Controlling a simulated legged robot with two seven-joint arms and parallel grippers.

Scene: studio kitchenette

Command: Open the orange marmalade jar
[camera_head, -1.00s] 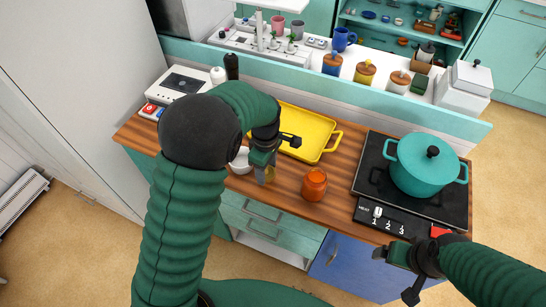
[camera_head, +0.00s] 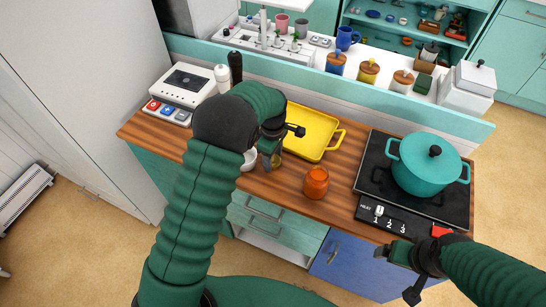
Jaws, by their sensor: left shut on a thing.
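The orange marmalade jar (camera_head: 316,183) stands upright on the wooden counter, right of my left gripper. Its top looks orange, and no separate lid shows clearly on it. My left gripper (camera_head: 273,163) is above the counter, left of the jar and apart from it. It is shut on a small yellowish thing (camera_head: 276,160), mostly hidden by the fingers; I cannot tell for sure whether it is the lid. My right gripper (camera_head: 396,272) is open and empty in front of the counter at the lower right, its fingers spread apart.
A white bowl (camera_head: 249,160) is partly hidden behind my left gripper. A yellow tray (camera_head: 316,137) lies behind it. A teal pot (camera_head: 428,164) stands on the black hob (camera_head: 371,181) at the right. A white appliance (camera_head: 185,87) is at the left. Counter around the jar is clear.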

